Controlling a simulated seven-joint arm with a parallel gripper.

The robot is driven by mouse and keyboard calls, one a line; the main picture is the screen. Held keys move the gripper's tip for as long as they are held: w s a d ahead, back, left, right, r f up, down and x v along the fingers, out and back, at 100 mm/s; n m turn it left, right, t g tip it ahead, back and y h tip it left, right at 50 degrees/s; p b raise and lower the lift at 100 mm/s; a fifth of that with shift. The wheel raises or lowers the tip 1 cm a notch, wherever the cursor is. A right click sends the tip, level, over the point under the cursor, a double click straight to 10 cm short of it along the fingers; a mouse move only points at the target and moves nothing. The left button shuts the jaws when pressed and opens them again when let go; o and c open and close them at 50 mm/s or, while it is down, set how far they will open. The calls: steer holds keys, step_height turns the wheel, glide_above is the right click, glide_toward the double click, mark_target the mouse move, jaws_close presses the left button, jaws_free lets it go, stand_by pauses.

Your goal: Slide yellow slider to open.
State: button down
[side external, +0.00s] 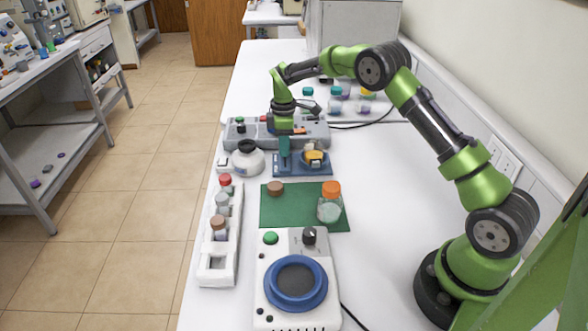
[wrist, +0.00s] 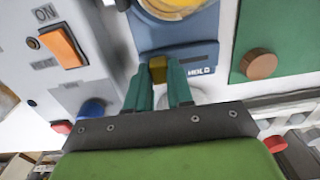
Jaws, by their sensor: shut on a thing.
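The yellow slider (wrist: 158,68) sits at the edge of a blue device (wrist: 205,48) marked with small lettering. My gripper (wrist: 157,78) has its two teal fingers shut on the slider, one on each side. In the side external view my gripper (side external: 284,152) points down at the left part of the blue device (side external: 302,171). The slider itself is hidden or too small to tell there. A round part with a yellow rim (side external: 315,156) sits on the device's right part, and it also shows at the top of the wrist view (wrist: 178,6).
A grey panel (wrist: 35,70) with an orange ON switch (wrist: 60,46) lies close behind. A green mat (side external: 300,215) holds a brown cap (side external: 275,188) and an orange-capped jar (side external: 329,205). The table's right part is clear.

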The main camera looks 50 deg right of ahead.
steer(key=shift+w+d, duration=0.2)
steer(key=shift+d, duration=0.05)
steer(key=c, duration=1)
jaws_free()
steer(key=shift+a, duration=0.1)
step_height(320, 180, up, 17)
steer(key=s+a+r+m+t, duration=0.1)
steer(key=s+a+m, duration=0.3)
steer(key=s, duration=0.6)
steer(key=s+a+r+m+t+y, duration=0.1)
steer(key=s+a+m+t, duration=0.3)
steer(key=s, duration=0.7)
steer(key=s+a+r+m+t, duration=0.2)
steer(key=s+a+m, duration=0.2)
steer(key=s, duration=0.6)
steer(key=shift+s+a+r+m+y, duration=0.2)
steer(key=shift+s+a+m+y, duration=0.1)
steer(key=shift+a+m+y, duration=0.15)
